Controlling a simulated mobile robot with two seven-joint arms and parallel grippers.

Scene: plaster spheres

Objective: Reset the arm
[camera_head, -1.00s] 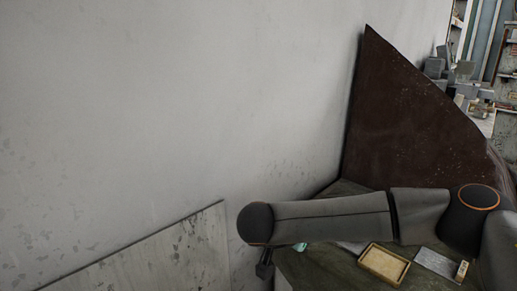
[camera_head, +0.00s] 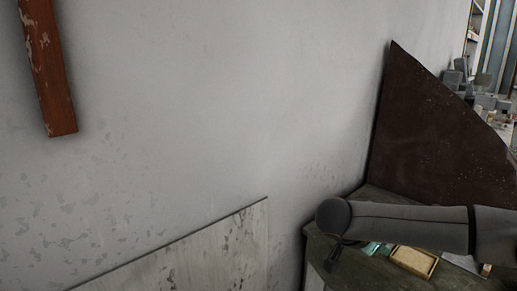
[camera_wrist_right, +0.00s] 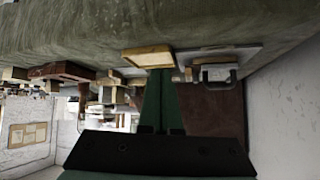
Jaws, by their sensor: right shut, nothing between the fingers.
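My right arm (camera_head: 405,224) crosses the lower right of the head view, its dark rounded joint toward the left. My right gripper (camera_head: 333,259) is small and dark below that joint, in front of the left part of a worktable (camera_head: 318,240). In the right wrist view, where the table surface shows at the top, the gripper's two green fingers (camera_wrist_right: 163,72) lie together, shut and empty. Their tips appear close to a wooden tray (camera_wrist_right: 147,56) in the picture; whether they touch I cannot tell. My left gripper is in neither view.
A dark brown panel (camera_head: 440,125) leans at the wall behind the table. The tray also shows in the head view (camera_head: 414,262), beside a teal item (camera_head: 371,248). A pale board (camera_head: 225,250) stands at lower middle. A red-brown beam (camera_head: 48,75) is at upper left.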

